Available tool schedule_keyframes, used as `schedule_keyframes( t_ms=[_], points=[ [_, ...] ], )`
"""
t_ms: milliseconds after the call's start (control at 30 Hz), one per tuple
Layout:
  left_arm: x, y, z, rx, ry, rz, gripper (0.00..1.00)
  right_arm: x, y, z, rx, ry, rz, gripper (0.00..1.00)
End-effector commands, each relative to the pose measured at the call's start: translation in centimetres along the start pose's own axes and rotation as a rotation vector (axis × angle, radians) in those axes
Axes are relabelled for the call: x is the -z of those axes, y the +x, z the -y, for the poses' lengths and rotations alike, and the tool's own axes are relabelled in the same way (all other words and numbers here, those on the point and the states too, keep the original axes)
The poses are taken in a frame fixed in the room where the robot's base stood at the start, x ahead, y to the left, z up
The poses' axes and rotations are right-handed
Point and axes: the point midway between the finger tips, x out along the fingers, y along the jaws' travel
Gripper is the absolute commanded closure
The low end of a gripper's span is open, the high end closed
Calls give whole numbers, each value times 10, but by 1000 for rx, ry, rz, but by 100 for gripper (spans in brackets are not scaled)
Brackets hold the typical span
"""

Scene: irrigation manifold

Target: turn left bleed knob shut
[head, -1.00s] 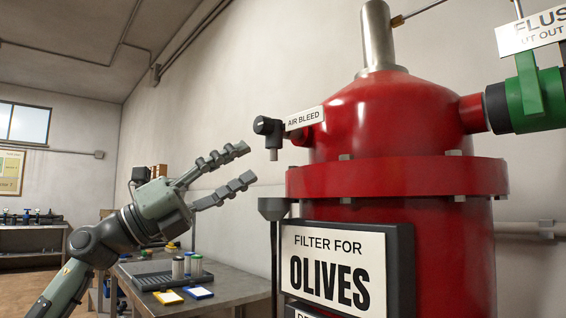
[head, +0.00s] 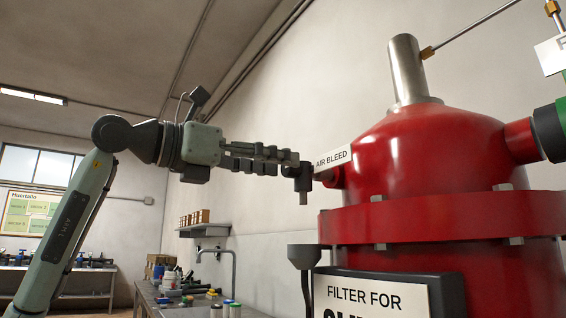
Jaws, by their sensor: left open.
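The black bleed knob (head: 297,174) with its short down-pointing spout sits at the left end of the fitting on the red filter tank (head: 430,160). A white AIR BLEED tag (head: 333,158) hangs beside it. My left gripper (head: 288,163) is open, its fingers level and pointing right, with the tips at the knob in the picture. The fingers partly cover the knob. I cannot tell whether they touch it or only overlap it in view. My right gripper is not in view.
A dark funnel (head: 304,255) stands below the spout, and a FILTER FOR sign (head: 372,300) is on the tank front. A bench with a tap (head: 225,255) and small items is below the arm. A wall shelf (head: 204,229) holds boxes.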

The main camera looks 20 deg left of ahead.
Motion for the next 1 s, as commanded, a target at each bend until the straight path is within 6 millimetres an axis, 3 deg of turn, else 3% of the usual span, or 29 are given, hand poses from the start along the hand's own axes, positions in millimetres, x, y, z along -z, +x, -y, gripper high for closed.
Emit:
schedule_keyframes(
  t_ms=[200, 467, 833, 1000],
  points=[
    [0, 18, 0, 1, 0, -1, 51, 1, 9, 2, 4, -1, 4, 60],
    [0, 19, 0, 1, 0, 0, 51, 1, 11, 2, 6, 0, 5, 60],
    [0, 19, 0, 1, 0, 0, 97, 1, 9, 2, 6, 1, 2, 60],
    [0, 19, 0, 1, -5, 0, 100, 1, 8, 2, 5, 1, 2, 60]
  ],
)
